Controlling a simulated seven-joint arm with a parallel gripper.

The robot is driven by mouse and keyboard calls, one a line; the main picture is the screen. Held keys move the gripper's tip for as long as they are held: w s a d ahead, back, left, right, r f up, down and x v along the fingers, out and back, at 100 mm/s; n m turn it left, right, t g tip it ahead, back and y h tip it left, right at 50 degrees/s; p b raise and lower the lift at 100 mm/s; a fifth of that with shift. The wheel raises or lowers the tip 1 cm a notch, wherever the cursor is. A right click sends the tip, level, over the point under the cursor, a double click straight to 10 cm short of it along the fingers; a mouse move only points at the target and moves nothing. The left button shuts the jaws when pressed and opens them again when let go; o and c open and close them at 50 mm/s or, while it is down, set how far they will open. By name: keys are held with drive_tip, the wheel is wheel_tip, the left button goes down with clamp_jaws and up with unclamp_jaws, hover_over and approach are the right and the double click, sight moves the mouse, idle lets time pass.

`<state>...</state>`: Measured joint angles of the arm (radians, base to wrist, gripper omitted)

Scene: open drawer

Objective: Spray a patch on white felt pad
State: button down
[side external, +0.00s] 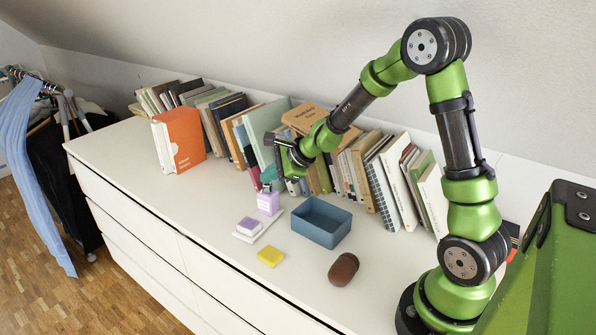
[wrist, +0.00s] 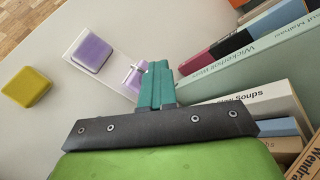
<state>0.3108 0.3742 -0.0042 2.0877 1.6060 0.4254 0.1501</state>
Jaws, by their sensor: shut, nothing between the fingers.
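In the wrist view a small pale lilac shape (wrist: 132,77), perhaps the bottle's top, shows just left of my fingertips. A lilac block (side external: 249,226) sits on the pad; both the block (wrist: 93,53) and the pad (wrist: 72,57) show in the wrist view. My gripper (side external: 276,172) is above and close to the bottle, in front of the books. Its teal fingers (wrist: 158,68) are shut together and empty. I cannot tell whether they touch the bottle.
A yellow sponge (side external: 270,257), an open blue bin (side external: 328,238) and a brown rounded object (side external: 343,270) lie on the white dresser top. A row of books (side external: 220,118) lines the wall behind, close to my gripper. The dresser's left front is clear.

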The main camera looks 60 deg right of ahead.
drive_tip(key=shift+s+f, duration=0.2)
drive_tip(key=shift+f, duration=0.5)
drive_tip(key=shift+s+r, duration=0.1)
drive_tip(key=shift+r, duration=0.1)
wheel_tip(320, 180, up, 7)
drive_tip(key=shift+f, duration=0.2)
idle(0.3)
idle(0.4)
